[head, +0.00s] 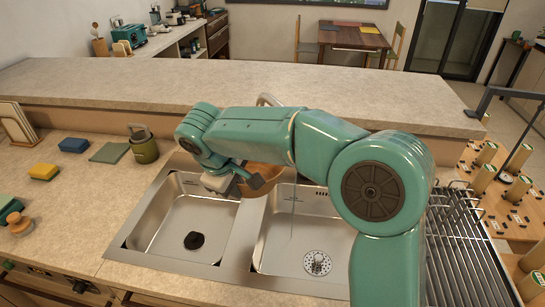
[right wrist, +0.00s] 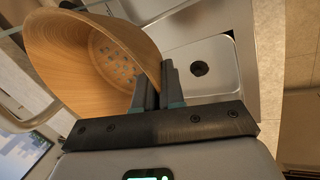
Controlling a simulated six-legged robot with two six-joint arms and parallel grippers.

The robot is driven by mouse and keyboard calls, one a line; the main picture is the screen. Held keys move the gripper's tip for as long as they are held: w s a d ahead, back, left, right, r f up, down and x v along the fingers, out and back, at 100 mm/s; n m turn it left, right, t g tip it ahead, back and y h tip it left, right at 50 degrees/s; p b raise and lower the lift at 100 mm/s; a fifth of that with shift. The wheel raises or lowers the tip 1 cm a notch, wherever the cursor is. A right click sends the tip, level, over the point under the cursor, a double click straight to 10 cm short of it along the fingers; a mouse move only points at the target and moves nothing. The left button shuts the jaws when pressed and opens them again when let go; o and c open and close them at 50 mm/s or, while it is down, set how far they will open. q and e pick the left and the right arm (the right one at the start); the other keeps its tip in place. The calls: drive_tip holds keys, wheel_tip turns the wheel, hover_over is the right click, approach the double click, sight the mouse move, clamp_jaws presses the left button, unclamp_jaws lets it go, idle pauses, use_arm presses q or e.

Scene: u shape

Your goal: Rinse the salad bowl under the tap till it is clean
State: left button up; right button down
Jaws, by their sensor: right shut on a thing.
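The wooden salad bowl (head: 268,177) is partly hidden behind my right arm in the head view. My right gripper (head: 255,186) is shut on its rim and holds it above the sink, near the divider between the basins. In the right wrist view the bowl (right wrist: 95,60) is tilted, and a patch of grey-blue spots shows on its inner wall. The gripper's jaws (right wrist: 160,88) pinch the rim. The tap (head: 268,99) is mostly hidden behind my arm. A thin stream, seemingly water (head: 293,215), falls into the right basin (head: 305,235). My left gripper is out of view.
The left basin (head: 190,225) is empty. Left on the counter are a green canister (head: 143,147), a green cloth (head: 109,152), sponges (head: 44,171) and a brush (head: 19,221). A metal rack (head: 460,250) lies right of the sink. A raised ledge (head: 230,82) runs behind.

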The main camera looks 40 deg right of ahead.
drive_tip(key=a+r+p, duration=0.2)
drive_tip(key=a+r, duration=0.1)
drive_tip(key=a, duration=0.1)
drive_tip(key=shift+s+a+r, duration=0.3)
drive_tip(key=shift+s+r, duration=0.05)
drive_tip(key=shift+r, duration=0.05)
drive_tip(key=shift+f, duration=0.1)
